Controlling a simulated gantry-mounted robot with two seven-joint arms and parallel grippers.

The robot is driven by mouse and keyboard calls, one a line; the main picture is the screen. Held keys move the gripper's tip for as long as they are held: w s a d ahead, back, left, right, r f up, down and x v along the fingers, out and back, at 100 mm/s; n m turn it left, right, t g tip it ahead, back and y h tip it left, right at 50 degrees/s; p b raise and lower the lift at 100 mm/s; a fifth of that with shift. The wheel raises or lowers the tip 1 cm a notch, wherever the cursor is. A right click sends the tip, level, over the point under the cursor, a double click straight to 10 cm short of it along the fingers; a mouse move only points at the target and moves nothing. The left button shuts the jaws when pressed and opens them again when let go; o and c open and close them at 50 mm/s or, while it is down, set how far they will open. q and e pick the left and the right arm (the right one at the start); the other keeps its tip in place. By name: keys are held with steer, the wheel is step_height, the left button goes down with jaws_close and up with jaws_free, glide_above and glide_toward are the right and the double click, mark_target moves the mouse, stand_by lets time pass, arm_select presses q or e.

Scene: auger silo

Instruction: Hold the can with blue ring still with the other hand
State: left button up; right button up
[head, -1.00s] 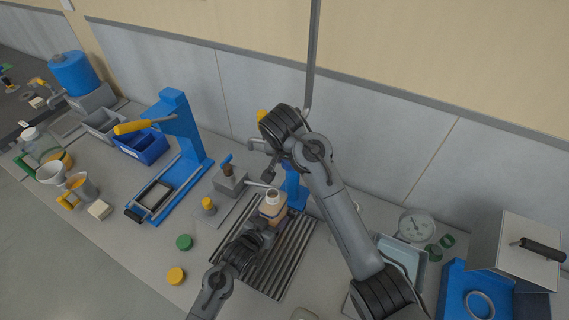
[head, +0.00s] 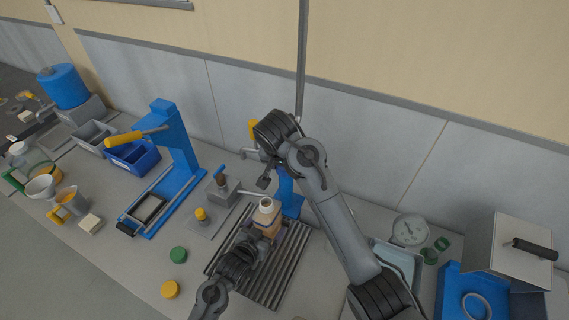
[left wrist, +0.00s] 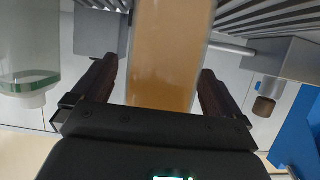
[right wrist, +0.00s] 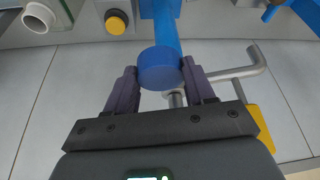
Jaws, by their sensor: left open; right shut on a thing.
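An amber container with a white neck (head: 266,204) stands upright on the slatted grey tray (head: 285,268). Its amber body (left wrist: 168,55) fills the space between my left fingers in the left wrist view. No blue ring shows on the part I see. My left gripper (head: 252,240) is open around the body, with a finger on each side; a gap shows beside the right finger (left wrist: 157,85). My right gripper (right wrist: 162,82) is shut on a round blue knob (right wrist: 165,68) at the end of a blue bar. In the head view my right arm hides that knob.
A container with a green ring (left wrist: 30,50) hangs into the left wrist view. A blue press (head: 175,145) with a yellow handle stands left of the tray. Green (head: 178,254) and yellow (head: 170,289) caps lie in front. A dial gauge (head: 410,229) is at right.

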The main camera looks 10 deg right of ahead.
arm_select(q)
steer(key=v, duration=1.1)
steer(key=shift+s+a, duration=0.15)
steer(key=shift+s, duration=0.2)
